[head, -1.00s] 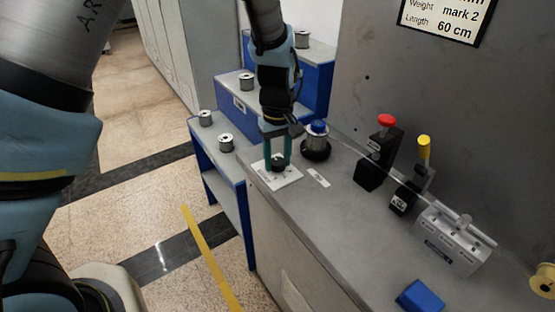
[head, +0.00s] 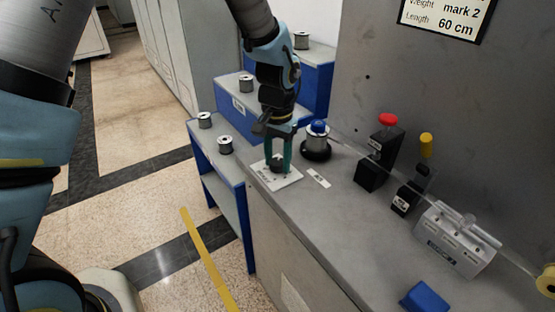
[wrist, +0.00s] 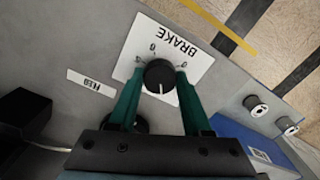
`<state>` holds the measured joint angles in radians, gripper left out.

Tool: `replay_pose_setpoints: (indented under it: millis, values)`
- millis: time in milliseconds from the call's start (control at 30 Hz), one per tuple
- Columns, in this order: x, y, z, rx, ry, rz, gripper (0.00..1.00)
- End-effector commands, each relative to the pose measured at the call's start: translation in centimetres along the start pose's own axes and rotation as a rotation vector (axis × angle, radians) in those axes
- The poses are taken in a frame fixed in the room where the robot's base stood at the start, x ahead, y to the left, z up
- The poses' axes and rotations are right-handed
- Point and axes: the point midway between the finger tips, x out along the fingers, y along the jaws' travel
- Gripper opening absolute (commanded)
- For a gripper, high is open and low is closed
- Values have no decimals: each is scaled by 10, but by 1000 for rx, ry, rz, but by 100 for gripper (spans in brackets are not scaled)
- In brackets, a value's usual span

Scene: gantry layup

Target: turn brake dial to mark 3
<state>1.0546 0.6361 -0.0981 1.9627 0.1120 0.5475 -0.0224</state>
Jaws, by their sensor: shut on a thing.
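The brake dial (wrist: 159,75) is a round black knob with a white pointer line. It stands on a white plate (wrist: 196,50) lettered BRAKE, which appears upside down in the wrist view. The pointer line points toward the bottom of the wrist picture, toward my gripper's body; the small marks around the knob are too blurred to read surely. My gripper (wrist: 158,82) has its two green fingers on either side of the knob, shut on it. In the head view my gripper (head: 278,163) points down over the plate (head: 291,180), and its fingers partly hide the knob.
Red-topped (head: 378,160) and yellow-topped (head: 412,190) black devices stand farther right. A blue stepped rack (head: 240,172) with several spools is at left.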

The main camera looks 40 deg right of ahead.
Motion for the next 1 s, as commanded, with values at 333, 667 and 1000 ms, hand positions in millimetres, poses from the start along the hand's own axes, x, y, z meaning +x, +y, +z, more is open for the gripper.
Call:
replay_pose_setpoints:
  millis: [333,667,1000]
  values:
    - [-1,0,1,314,-1,1,0]
    - [0,0,1,526,-2,1,0]
    - [0,0,1,612,-2,0,0]
